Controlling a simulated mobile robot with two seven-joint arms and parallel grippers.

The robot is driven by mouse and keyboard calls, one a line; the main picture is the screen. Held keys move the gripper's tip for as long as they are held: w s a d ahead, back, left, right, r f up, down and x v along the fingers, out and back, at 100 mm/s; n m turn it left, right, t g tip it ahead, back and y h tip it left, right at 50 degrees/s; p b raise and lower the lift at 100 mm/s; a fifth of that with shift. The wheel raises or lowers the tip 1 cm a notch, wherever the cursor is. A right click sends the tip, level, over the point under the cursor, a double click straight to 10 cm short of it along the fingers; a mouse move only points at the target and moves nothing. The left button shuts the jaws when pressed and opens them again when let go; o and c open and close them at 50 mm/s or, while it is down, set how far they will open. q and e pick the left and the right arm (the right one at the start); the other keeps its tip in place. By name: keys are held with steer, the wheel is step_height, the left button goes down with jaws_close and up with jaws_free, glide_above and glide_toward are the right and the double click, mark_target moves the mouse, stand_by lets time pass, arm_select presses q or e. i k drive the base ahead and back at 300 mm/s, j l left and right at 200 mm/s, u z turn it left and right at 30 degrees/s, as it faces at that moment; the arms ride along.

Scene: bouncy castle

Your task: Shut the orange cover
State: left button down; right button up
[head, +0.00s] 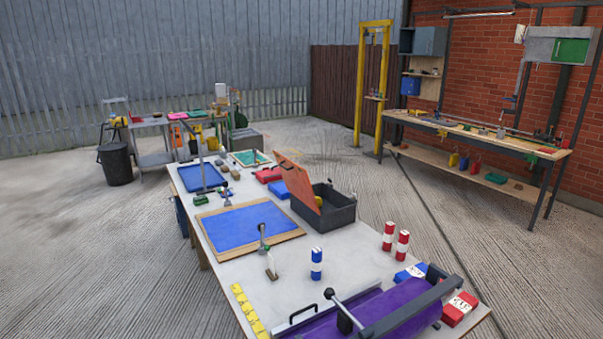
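The orange cover (298,183) is the lid of a dark grey box (335,214) on the long work table. It stands open, tilted up and leaning to the upper left over the box's left side. The box's right part is uncovered, and something yellow shows inside by the cover's edge. The rest of the inside is hidden. Neither of my grippers is in view.
The table (222,270) also holds a framed blue panel (245,228) left of the box, a blue-and-white can (316,263) in front and red-and-white cans (389,236) to the right. A purple sheet (350,318) with grey bars fills the near end. Open floor (430,205) lies right of the table.

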mark_target(296, 180)
steer(key=z, duration=3.4)
steer(key=k+z, duration=0.45)
steer(key=k, duration=0.4)
steer(key=k+l+z, duration=0.1)
steer(key=k+z, duration=0.15)
steer(key=k, duration=0.8)
steer(key=k+j+z, duration=0.1)
steer(key=k+z, duration=0.45)
steer(key=z, duration=0.15)
steer(key=k+l+z, duration=0.1)
steer(key=k+z, duration=0.25)
steer(key=k+j+z, duration=0.1)
steer(key=k+z, duration=0.7)
steer(key=z, duration=0.2)
steer(key=k+u, duration=0.1)
steer(key=u, duration=0.25)
steer(key=k+u, duration=0.1)
steer(key=u, duration=0.25)
steer(key=k+j+u, duration=0.1)
steer(key=u, duration=2)
